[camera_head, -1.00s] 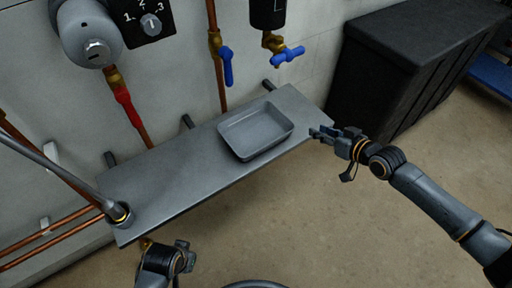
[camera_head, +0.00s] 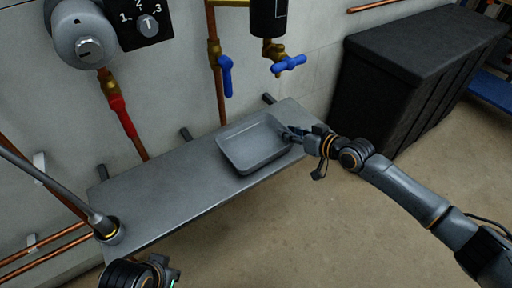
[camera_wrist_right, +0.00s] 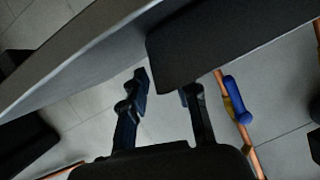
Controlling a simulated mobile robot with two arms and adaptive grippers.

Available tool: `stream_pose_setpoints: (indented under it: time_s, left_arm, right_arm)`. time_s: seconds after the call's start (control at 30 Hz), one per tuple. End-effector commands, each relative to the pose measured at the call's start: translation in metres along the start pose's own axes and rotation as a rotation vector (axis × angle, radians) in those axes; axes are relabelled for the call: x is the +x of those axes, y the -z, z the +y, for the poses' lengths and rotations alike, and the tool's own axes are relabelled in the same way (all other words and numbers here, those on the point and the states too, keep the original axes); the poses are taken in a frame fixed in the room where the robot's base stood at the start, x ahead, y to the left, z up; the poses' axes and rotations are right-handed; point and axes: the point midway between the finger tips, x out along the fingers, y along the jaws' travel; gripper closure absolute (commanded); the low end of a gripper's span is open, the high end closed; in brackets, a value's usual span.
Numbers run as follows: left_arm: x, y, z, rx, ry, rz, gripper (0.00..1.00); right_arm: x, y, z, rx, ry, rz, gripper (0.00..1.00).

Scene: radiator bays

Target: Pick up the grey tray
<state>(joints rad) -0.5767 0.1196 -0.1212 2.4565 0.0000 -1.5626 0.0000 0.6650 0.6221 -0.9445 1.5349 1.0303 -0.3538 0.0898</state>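The grey tray (camera_head: 252,150), a shallow open box, sits empty on the right part of the grey shelf (camera_head: 165,205). My right gripper (camera_head: 291,134) is at the tray's right wall in the head view. In the right wrist view my right gripper (camera_wrist_right: 162,90) has its two fingers apart. A dark grey edge, which looks like part of the tray, lies just beyond the fingertips; I cannot tell whether they touch it. My left gripper (camera_head: 155,275) is partly cut off at the bottom of the head view, and its fingers do not show clearly.
Blue-handled valves (camera_head: 288,64) and copper pipes are on the wall above the shelf. A red-handled valve (camera_head: 121,115) and a dial (camera_head: 148,25) are at the left. A large black box (camera_head: 405,80) stands at the right. The floor in front is clear.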

Motion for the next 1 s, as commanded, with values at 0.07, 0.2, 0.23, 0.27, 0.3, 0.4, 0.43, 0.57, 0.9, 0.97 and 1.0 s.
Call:
stream_pose_setpoints:
  time_s: [0.07, 0.2, 0.23, 0.27, 0.3, 0.4, 0.43, 0.57, 0.9, 0.97, 1.0]
  left_arm:
    - [-0.003, -0.002, 0.000, 0.000, 0.001, 0.004, 1.00]
    - [0.003, -0.003, 0.000, 0.000, 0.001, 0.003, 1.00]
    - [0.003, -0.003, 0.000, 0.000, 0.001, 0.003, 1.00]
    - [0.003, -0.003, 0.000, 0.000, 0.001, 0.003, 1.00]
    - [0.003, -0.003, 0.000, 0.000, 0.001, 0.003, 1.00]
    - [0.003, -0.003, 0.000, 0.000, 0.001, 0.003, 1.00]
    - [0.003, -0.003, 0.000, 0.000, 0.001, 0.003, 1.00]
    - [0.003, -0.003, 0.000, 0.000, 0.001, 0.003, 1.00]
    - [0.003, -0.003, 0.000, 0.000, 0.001, 0.003, 1.00]
    - [0.003, -0.003, 0.000, 0.000, 0.001, 0.003, 1.00]
    - [0.003, -0.003, 0.000, 0.000, 0.001, 0.003, 1.00]
  right_arm:
    - [0.015, -0.001, 0.000, -0.001, 0.001, 0.002, 0.70]
    - [0.032, -0.001, 0.000, 0.001, 0.001, 0.002, 0.70]
    - [0.034, 0.000, 0.000, 0.000, 0.001, 0.002, 0.70]
    - [0.035, 0.000, 0.000, 0.000, 0.000, 0.002, 0.70]
    - [0.036, 0.000, 0.000, -0.001, 0.000, 0.002, 0.70]
    - [0.036, 0.000, 0.000, -0.001, 0.000, 0.001, 0.70]
    - [0.036, 0.001, 0.000, -0.001, 0.000, 0.001, 0.70]
    - [0.036, 0.000, 0.000, 0.000, 0.000, 0.001, 0.82]
    - [0.036, 0.001, 0.000, 0.001, 0.001, 0.003, 1.00]
    - [0.036, 0.001, 0.000, 0.001, 0.001, 0.003, 1.00]
    - [0.036, 0.001, 0.000, 0.000, 0.001, 0.003, 1.00]
